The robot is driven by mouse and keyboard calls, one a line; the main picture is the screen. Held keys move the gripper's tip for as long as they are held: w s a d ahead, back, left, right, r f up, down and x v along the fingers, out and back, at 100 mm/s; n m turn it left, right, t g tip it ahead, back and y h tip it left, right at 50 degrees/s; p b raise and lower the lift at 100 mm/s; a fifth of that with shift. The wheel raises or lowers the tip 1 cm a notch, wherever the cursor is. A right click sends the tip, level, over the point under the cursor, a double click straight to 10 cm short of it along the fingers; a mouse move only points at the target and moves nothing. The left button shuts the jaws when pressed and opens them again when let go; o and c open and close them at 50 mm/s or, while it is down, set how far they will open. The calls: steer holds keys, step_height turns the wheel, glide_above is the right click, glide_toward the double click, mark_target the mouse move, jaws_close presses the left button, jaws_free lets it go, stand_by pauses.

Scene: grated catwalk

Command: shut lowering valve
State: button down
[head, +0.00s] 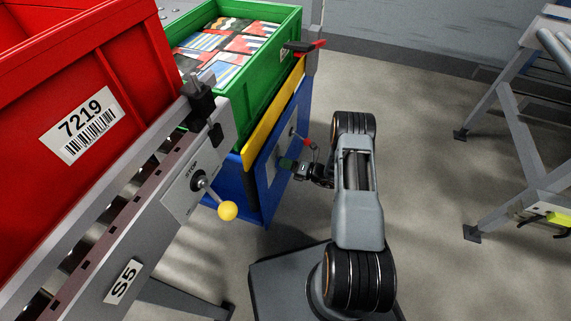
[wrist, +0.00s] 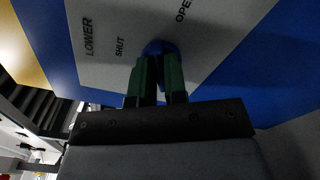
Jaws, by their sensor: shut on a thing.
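The lowering valve's blue knob (wrist: 158,46) shows in the wrist view on a pale plate (wrist: 215,50) marked LOWER, SHUT and OPEN. My gripper (wrist: 159,72) has its green fingertips closed on the knob, hiding its lower part. The knob sits between the words SHUT and OPEN; its exact setting cannot be read. In the head view, my gripper (head: 287,163) reaches left to the side of the blue lift unit (head: 257,195), and the knob is hidden there.
A red-tipped lever (head: 309,143) stands just above my gripper. A green crate (head: 262,80) sits on the lift unit. A red crate (head: 35,90) and a yellow-knobbed STOP lever (head: 227,210) are at left. Floor (head: 430,130) is clear at right, before a grey stand (head: 510,120).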

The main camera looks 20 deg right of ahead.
steer(key=n+b, duration=0.1)
steer(key=n, duration=0.4)
steer(key=n+b, duration=0.1)
steer(key=n, duration=0.5)
steer(key=shift+s+a+r+n, duration=0.1)
steer(key=shift+s+a+n, duration=0.05)
steer(key=shift+n, duration=0.45)
steer(key=c, duration=1.2)
jaws_free()
steer(key=shift+o, duration=0.2)
steer(key=p+v, duration=0.3)
steer(key=v, duration=1.1)
steer(key=shift+a, duration=0.15)
